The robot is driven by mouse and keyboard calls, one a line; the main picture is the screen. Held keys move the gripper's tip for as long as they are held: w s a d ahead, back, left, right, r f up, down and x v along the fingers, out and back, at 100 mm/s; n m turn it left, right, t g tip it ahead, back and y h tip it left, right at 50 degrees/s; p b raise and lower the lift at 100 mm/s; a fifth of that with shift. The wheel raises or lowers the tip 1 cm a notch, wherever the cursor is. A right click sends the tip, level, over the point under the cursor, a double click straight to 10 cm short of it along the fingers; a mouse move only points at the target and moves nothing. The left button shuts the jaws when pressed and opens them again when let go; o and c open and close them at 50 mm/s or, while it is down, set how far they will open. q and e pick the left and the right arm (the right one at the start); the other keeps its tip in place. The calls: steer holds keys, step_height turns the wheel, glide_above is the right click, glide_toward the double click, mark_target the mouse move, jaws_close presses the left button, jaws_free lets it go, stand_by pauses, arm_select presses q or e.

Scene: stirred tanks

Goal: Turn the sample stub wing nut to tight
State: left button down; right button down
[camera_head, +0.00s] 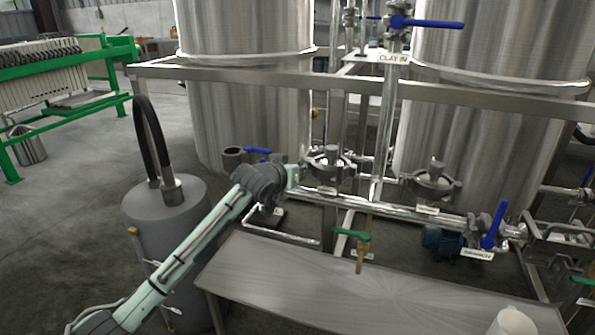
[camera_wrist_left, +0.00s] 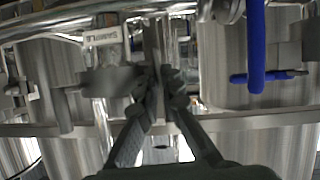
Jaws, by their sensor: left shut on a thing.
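My left gripper (camera_head: 296,174) reaches in from the left to the pipework between the two tanks. In the left wrist view its fingers (camera_wrist_left: 160,84) are closed together on the sample stub wing nut, a small grey metal part. The fingers hide most of the nut, and I cannot tell how far it is turned. A blurred grey plate-like part (camera_wrist_left: 110,82) sits just left of the fingertips. A label reading SAMPLE (camera_wrist_left: 102,37) hangs above it to the left. In the head view the nut is too small to make out beside the pipe clamp (camera_head: 331,162). My right gripper is not in view.
A steel table (camera_head: 300,279) stands below. Blue-handled valves (camera_head: 426,23) and a green-handled valve (camera_head: 351,235) stick out nearby. A blue handle (camera_wrist_left: 257,50) is right of the fingers. A grey cylinder (camera_head: 165,221) with a black hose stands left. A steel rail (camera_head: 250,80) crosses above.

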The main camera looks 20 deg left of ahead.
arm_select(q)
steer(key=shift+m+y, duration=0.3)
steer(key=shift+m, duration=0.1)
stand_by(0.3)
steer(key=c, duration=1.7)
jaws_free()
